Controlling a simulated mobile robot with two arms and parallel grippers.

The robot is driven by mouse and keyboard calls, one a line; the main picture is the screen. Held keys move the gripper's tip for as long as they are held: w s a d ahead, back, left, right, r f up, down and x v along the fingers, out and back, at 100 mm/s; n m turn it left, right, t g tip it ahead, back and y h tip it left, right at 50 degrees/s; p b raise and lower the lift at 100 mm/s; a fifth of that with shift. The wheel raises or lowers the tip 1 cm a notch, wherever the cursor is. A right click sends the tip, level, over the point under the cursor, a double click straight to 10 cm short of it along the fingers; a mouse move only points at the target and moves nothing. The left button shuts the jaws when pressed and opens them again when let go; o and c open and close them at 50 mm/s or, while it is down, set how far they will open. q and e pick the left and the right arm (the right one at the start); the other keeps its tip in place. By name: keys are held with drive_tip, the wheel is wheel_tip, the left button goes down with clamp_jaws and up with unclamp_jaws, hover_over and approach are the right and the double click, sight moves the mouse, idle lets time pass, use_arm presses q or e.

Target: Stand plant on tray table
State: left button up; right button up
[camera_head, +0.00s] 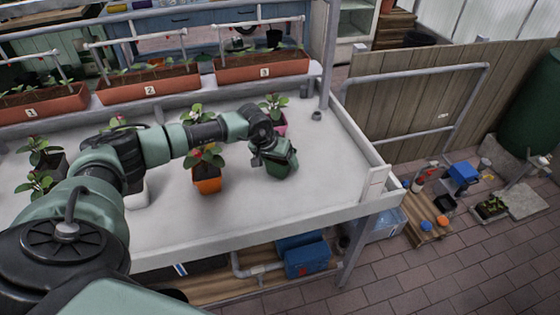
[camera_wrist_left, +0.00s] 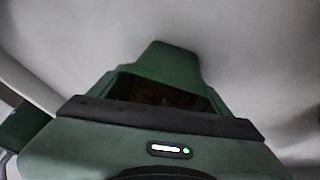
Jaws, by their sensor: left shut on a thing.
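My left gripper (camera_head: 272,160) is low over the right part of the white tray table (camera_head: 330,150), shut on a dark green pot (camera_head: 284,168). The pot seems to rest on or just above the surface; I cannot tell which. No foliage clearly shows above it, and the gripper hides part of it. In the left wrist view a green box-like shape with a dark brownish inside (camera_wrist_left: 160,92) lies right ahead of the gripper body. An orange pot with a leafy plant (camera_head: 207,178) stands just left of the gripper. My right gripper is out of view.
A pink pot with a plant (camera_head: 277,122) stands behind the gripper. More potted plants (camera_head: 45,160) stand at the left, partly behind my arm. Numbered planter boxes (camera_head: 262,68) line the back. The table's right end is clear inside a raised rim (camera_head: 352,138).

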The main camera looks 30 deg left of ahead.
use_arm(q)
drive_tip(key=shift+f, duration=0.1)
drive_tip(key=o, duration=1.7)
drive_tip(key=shift+r, duration=0.3)
drive_tip(key=b+v, duration=0.1)
drive_tip(key=v, duration=1)
drive_tip(key=shift+s+r, duration=0.25)
drive_tip(key=shift+r, duration=0.1)
drive_tip(key=shift+f, duration=0.1)
